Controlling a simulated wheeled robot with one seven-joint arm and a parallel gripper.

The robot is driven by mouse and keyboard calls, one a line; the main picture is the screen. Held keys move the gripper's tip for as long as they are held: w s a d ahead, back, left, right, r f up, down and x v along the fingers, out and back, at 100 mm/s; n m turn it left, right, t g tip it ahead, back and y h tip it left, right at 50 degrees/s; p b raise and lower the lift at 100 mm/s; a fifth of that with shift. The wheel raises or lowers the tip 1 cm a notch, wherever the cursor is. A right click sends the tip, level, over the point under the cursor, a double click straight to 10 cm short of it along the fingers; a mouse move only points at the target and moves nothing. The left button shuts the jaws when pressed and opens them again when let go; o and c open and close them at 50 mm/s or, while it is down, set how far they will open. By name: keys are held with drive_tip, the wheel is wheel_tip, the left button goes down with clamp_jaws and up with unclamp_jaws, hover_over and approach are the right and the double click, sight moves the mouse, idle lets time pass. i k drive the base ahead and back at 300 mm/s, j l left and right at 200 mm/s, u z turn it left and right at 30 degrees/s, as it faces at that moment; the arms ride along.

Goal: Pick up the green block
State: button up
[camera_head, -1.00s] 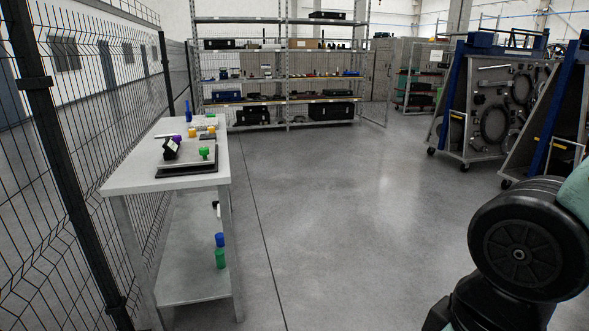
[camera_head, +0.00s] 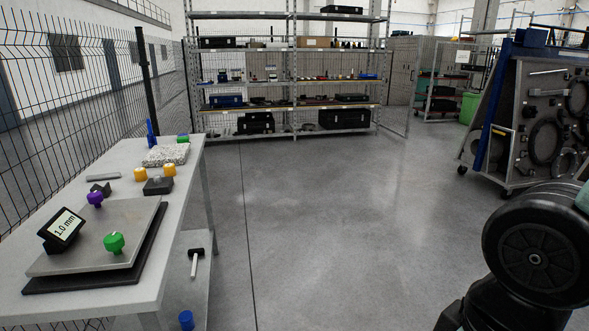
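A green knob-like piece (camera_head: 114,243) stands on the grey plate of a measuring device on the workbench at left. A second, small green item (camera_head: 183,138), block-like, sits at the far end of the bench behind a speckled slab; its exact shape is too small to tell. I cannot tell for certain which is the green block. My arm shows at the lower right, but my gripper is not in view.
The workbench (camera_head: 172,226) holds a "1.0 mm" display (camera_head: 63,229), a purple knob (camera_head: 95,198), yellow pieces and a speckled slab (camera_head: 166,155). Its lower shelf holds a hammer (camera_head: 196,262) and blue cylinder (camera_head: 186,319). A wire fence runs left. The middle floor is clear.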

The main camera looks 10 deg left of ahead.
sight(185, 139)
drive_tip(key=i+l+u, duration=0.1)
drive_tip(key=i+u, duration=0.3)
drive_tip(key=i, duration=0.15)
drive_tip(key=i+l+u, duration=0.4)
drive_tip(key=i, duration=0.15)
drive_tip(key=i+l+u, duration=0.85)
drive_tip(key=i+l, duration=0.05)
drive_tip(key=l, duration=0.05)
